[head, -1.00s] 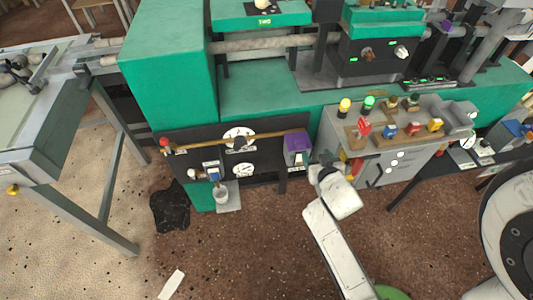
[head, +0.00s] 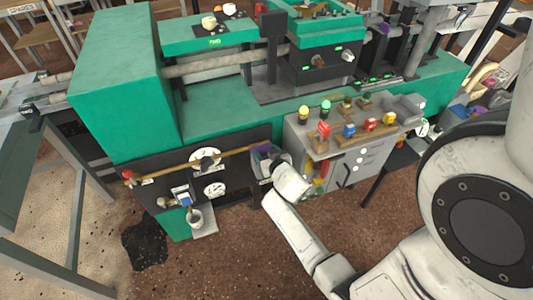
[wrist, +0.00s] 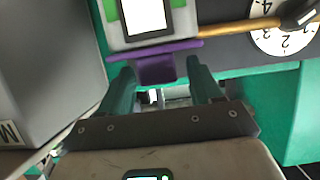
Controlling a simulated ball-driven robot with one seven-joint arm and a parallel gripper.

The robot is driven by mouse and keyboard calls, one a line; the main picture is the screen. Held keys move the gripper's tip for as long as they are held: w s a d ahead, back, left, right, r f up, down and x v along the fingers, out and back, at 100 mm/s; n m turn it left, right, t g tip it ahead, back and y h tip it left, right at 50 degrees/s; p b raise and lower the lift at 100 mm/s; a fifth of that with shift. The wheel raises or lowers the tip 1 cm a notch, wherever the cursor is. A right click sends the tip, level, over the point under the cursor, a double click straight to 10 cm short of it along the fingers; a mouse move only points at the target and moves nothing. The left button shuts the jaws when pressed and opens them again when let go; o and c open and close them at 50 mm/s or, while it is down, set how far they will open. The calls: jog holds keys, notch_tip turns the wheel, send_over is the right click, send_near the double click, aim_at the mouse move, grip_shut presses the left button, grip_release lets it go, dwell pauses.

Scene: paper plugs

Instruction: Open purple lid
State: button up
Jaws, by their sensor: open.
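The purple lid (head: 262,148) shows at the right end of the dark panel on the green machine, partly hidden behind my arm's end. In the wrist view the purple lid (wrist: 155,52) is a flat strip with a tab pointing toward me. My gripper (wrist: 160,78) is open, with one teal finger on each side of the tab. The fingertips are close to the lid; I cannot tell whether they touch it. In the head view my gripper is hidden behind the white wrist link.
A brown pipe (head: 220,158) runs left from the lid, past round gauges (head: 205,157). A grey control box (head: 350,145) with coloured knobs stands just right of my wrist. A small cup (head: 195,217) sits lower left. The brown floor in front is mostly clear.

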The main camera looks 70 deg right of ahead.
jog(key=shift+w+d+f, duration=0.1)
jog(key=shift+d, duration=0.05)
grip_shut()
dwell(0.6)
